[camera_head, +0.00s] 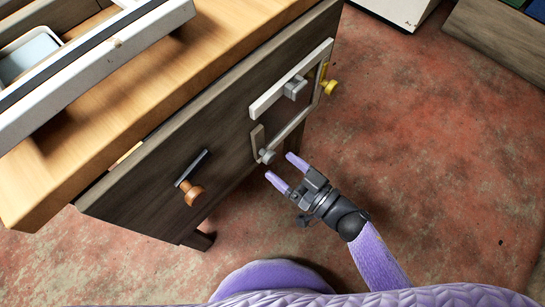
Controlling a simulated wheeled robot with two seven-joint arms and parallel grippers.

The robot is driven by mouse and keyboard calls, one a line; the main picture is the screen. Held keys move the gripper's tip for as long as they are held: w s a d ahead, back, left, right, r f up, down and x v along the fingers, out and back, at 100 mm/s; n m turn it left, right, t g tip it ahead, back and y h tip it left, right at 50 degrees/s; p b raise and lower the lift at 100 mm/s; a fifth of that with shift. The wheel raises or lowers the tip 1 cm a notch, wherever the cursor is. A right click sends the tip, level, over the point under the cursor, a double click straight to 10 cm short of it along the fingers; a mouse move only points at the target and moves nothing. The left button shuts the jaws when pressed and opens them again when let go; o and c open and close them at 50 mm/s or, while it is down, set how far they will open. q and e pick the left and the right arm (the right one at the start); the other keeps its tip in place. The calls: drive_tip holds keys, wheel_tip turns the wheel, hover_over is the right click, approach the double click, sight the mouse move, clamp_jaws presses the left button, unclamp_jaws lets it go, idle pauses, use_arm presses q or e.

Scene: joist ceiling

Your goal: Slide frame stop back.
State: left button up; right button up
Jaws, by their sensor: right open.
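A pale rectangular frame (304,119) is mounted on the dark front panel of the wooden bench. A grey knob (267,156) sits at its lower left corner, and a grey block-shaped knob (295,87) sits on its upper bar. A yellow knob (329,87) sticks out at its right side. I cannot tell which of these parts is the frame stop. My right gripper (279,166) is open and empty, with its two purple fingertips close to the lower grey knob. Whether they touch it is unclear. My left gripper is not in view.
An orange-brown knob (194,193) on a dark bar sticks out of the panel at left. The wooden bench top (75,141) carries a pale rack (106,63) with a light tray. The reddish floor (430,150) right of the bench is clear.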

sight(272, 159)
drive_tip(key=b+x, duration=0.1)
drive_tip(key=x, duration=0.2)
drive_tip(key=shift+w+a, duration=0.3)
clamp_jaws()
drive_tip(key=shift+f, duration=0.1)
idle(1.0)
